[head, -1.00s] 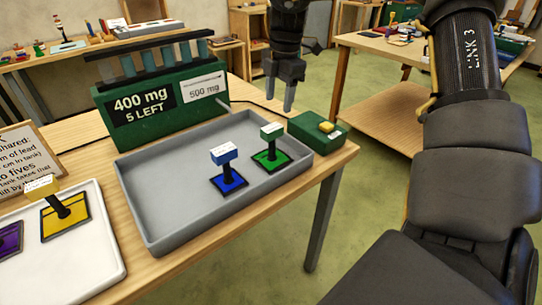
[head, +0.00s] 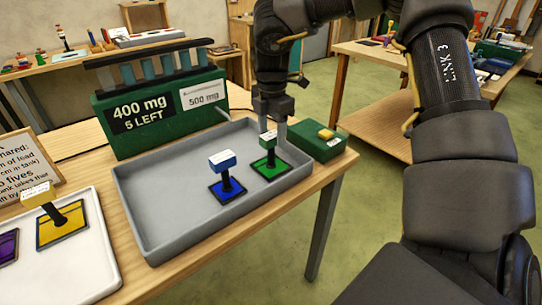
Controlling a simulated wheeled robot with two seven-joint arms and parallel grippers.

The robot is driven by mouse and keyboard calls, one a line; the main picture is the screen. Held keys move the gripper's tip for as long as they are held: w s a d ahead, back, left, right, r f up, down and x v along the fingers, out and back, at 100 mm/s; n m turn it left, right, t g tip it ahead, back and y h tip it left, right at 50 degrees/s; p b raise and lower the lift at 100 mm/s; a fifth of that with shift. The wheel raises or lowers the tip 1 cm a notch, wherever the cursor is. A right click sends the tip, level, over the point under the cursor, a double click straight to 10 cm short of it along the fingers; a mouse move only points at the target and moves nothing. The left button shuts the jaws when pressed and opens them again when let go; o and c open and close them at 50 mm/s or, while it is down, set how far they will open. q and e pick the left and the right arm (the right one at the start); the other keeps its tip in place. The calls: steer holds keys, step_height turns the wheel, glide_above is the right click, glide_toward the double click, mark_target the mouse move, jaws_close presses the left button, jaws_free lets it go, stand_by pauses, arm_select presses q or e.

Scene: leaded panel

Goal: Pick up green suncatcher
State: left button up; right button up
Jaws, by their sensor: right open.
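The green suncatcher (head: 269,168) is a dark-framed green square with an upright post and a green block on top. It stands in the right end of the grey tray (head: 165,213). My right gripper (head: 272,128) points down at the green block, with its fingers open. The fingertips are at or just behind the block; I cannot tell whether they are around it. The blue suncatcher (head: 226,188) stands just left of the green one in the same tray. My left gripper is not in view.
A green box labelled 400 mg (head: 150,118) stands behind the tray. A white tray (head: 95,262) at left holds a yellow suncatcher (head: 60,222) and a purple one (head: 8,246). The grey tray's left part is empty.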

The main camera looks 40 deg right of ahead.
mark_target(271, 144)
step_height(271, 144, down, 5)
steer(key=shift+r+p, duration=0.15)
steer(key=shift+p, duration=0.3)
steer(key=shift+a, duration=0.1)
steer(key=c, duration=1.2)
